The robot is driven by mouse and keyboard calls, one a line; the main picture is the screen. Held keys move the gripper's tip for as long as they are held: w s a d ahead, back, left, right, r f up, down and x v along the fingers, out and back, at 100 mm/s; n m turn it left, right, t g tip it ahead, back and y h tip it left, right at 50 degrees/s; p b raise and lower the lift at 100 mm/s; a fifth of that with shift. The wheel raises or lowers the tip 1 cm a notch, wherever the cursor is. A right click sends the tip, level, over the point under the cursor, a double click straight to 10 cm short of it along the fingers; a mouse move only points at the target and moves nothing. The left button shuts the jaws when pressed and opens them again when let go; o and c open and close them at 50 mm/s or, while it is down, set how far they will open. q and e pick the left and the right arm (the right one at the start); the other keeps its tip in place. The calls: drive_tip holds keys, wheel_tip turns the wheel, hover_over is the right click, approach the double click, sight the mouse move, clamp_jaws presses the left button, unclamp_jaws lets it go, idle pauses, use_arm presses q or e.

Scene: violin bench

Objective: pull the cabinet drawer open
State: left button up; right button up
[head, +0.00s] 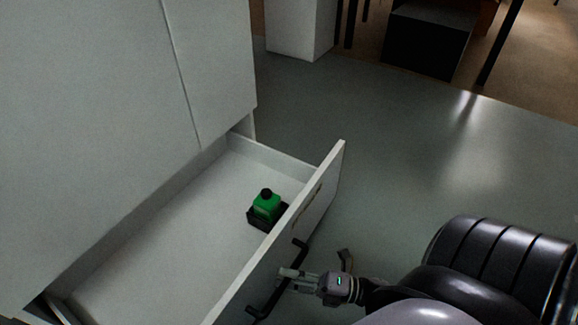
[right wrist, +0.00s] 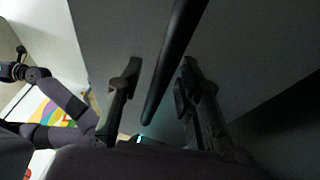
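The white cabinet (head: 110,130) stands at the left of the head view. Its drawer (head: 160,245) is pulled well out, with the inside showing. A dark bar handle (head: 272,298) is on the drawer's front panel; it also runs between my fingers in the right wrist view (right wrist: 172,68). My right gripper (head: 288,276) is at the handle. Its two fingers are apart, one on each side of the bar, with gaps visible. My left arm shows at the left of the right wrist view, where its gripper end (right wrist: 17,70) is too small to read.
A green bottle with a black cap (head: 266,205) sits in a dark holder (head: 262,222) inside the drawer, near the front panel. Grey floor (head: 400,150) right of the drawer is clear. A white block (head: 292,28) and a dark box (head: 430,38) stand at the back.

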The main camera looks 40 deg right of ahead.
drive_tip(key=shift+s, duration=0.1)
drive_tip(key=v, duration=1.2)
drive_tip(key=shift+a+f, duration=0.1)
